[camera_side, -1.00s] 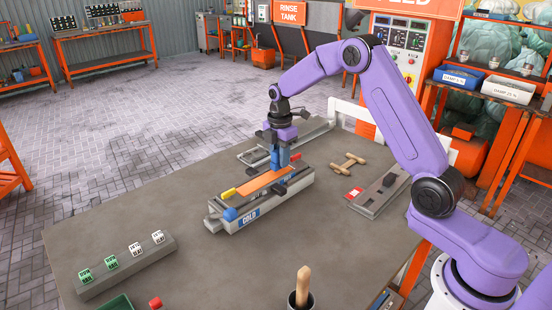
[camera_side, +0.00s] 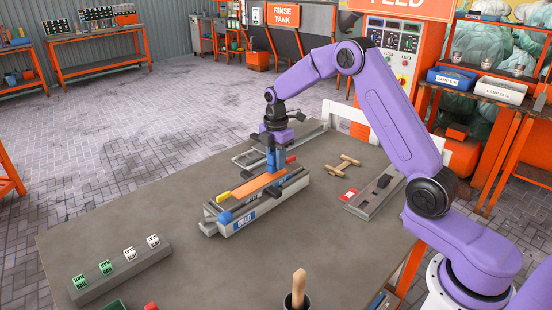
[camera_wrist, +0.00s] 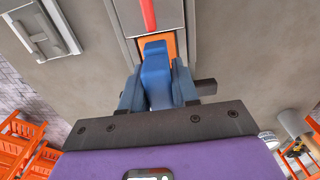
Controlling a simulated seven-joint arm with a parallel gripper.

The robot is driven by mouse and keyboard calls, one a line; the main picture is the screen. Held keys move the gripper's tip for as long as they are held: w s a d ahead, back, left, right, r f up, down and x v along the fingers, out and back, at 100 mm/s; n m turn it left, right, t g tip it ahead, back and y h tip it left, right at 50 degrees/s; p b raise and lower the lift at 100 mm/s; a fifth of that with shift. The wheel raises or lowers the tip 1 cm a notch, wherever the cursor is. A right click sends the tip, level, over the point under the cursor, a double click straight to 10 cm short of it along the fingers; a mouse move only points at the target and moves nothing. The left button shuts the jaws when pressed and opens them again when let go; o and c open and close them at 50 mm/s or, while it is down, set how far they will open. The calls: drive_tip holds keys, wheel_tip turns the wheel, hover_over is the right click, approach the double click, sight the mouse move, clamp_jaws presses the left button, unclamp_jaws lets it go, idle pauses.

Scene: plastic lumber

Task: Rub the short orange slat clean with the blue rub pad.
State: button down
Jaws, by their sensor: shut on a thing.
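The short orange slat (camera_side: 257,187) lies lengthwise on a grey fixture labelled COLD (camera_side: 232,222). Part of the slat shows beyond the gripper in the wrist view (camera_wrist: 171,44). My gripper (camera_side: 277,168) points down over the slat's far part. It is shut on the blue rub pad (camera_wrist: 157,72), which stands between the two blue fingers. The pad's lower end is at or just above the slat; I cannot tell whether it touches. The slat's surface under the pad is hidden.
A yellow block (camera_side: 223,196) and a blue knob (camera_side: 225,217) sit at the fixture's near end. A red handle (camera_wrist: 147,14) lies beyond the pad. A wooden piece (camera_side: 343,163) and a grey rail (camera_side: 374,196) lie to the right.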

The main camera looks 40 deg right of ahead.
sight(269, 166)
drive_tip(key=shift+f, duration=0.6)
idle(0.3)
drive_tip(key=shift+a, duration=0.15)
drive_tip(key=shift+a, duration=1.25)
drive_tip(key=shift+a, duration=0.65)
drive_tip(key=shift+s+a+f, duration=0.1)
drive_tip(key=shift+a, duration=0.95)
drive_tip(key=shift+s+a+f, duration=0.1)
drive_tip(key=shift+a, duration=0.95)
drive_tip(key=shift+w+a+r, duration=0.1)
drive_tip(key=shift+a+r, duration=0.05)
drive_tip(key=shift+a, duration=0.5)
drive_tip(key=shift+w+a+r, duration=0.1)
drive_tip(key=shift+a+r, duration=0.05)
drive_tip(key=shift+a, duration=0.5)
drive_tip(key=shift+a, duration=0.1)
